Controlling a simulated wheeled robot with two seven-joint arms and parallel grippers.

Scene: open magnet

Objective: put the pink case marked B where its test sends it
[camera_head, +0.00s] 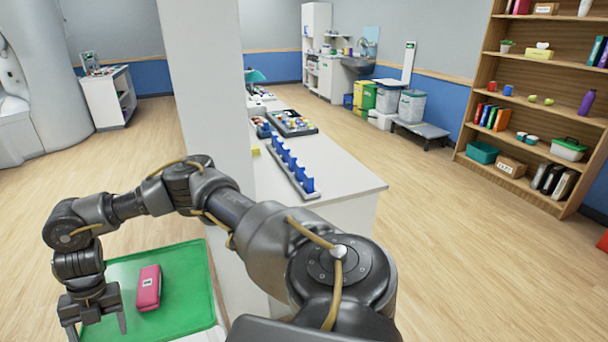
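The pink case (149,290) lies on the green tray (186,266) at the lower left. It has a small white label with a dark mark too small to read with certainty. The one gripper in view, which I take as my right gripper (97,326), points down at the tray's left part. It is just left of the case and apart from it in the picture. Its two fingers are spread with nothing between them. My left gripper is out of view.
A white counter (342,183) holds a blue slotted rack (291,168) and a dark tray of small items (291,124). A white pillar (207,100) stands beside it. Bins (411,106), a grey platform scale (421,130) and a wooden shelf (480,149) stand farther off. The floor between is clear.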

